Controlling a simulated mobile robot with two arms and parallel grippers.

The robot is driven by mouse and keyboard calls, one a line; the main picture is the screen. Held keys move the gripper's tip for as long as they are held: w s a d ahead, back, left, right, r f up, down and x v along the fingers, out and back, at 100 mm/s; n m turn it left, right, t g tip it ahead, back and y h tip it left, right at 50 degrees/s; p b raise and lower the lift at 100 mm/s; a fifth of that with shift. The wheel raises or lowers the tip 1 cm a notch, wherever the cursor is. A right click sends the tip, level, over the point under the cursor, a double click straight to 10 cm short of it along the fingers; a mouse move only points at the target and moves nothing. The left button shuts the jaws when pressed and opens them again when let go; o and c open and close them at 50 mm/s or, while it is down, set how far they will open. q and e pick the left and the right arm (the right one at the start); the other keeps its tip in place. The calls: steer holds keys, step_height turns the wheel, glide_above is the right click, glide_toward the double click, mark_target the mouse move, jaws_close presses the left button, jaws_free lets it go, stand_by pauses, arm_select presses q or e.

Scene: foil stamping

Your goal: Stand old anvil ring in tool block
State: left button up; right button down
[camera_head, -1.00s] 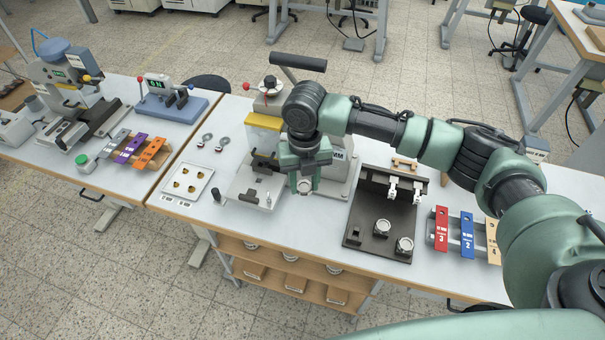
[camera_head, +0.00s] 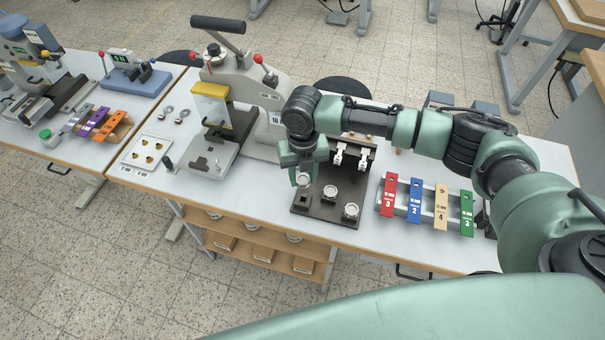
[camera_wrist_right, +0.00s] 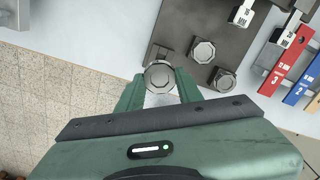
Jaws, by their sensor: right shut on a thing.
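The old anvil ring (camera_head: 303,180) is a round pale metal piece. My right gripper (camera_head: 302,176) is shut on it, above the front left part of the dark tool block (camera_head: 320,212). In the right wrist view the ring (camera_wrist_right: 160,76) sits between the fingertips, near a dark square seat (camera_wrist_right: 157,52) of the block that carries no ring. Two similar rings stand on other seats, one in the middle (camera_head: 330,192) and one at front right (camera_head: 351,210). Whether the held ring touches the block cannot be told. My left gripper is not in view.
A grey hand press (camera_head: 226,130) with a black lever stands left of the block. Two white-tipped tools stand at the block's back. Coloured numbered bars (camera_head: 414,200) lie on a rack to the right. A white tray (camera_head: 146,153) lies at the left.

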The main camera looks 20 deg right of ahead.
mark_target(303, 194)
steer(key=shift+d+f, duration=0.1)
steer(key=shift+f, duration=0.45)
steer(key=shift+f+b, duration=0.35)
steer(key=shift+b, duration=0.1)
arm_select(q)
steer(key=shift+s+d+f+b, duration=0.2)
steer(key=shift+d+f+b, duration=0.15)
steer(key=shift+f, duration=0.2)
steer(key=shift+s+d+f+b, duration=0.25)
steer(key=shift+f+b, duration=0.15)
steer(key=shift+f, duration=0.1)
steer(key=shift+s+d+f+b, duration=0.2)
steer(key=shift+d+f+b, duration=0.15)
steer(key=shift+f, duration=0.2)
arm_select(e)
steer(key=shift+f, duration=2)
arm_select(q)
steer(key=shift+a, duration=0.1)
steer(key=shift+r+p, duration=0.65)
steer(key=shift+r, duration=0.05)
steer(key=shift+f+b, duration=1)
arm_select(e)
steer(key=shift+f, duration=1.55)
steer(key=c, duration=0.9)
jaws_free()
steer(key=shift+o, duration=0.2)
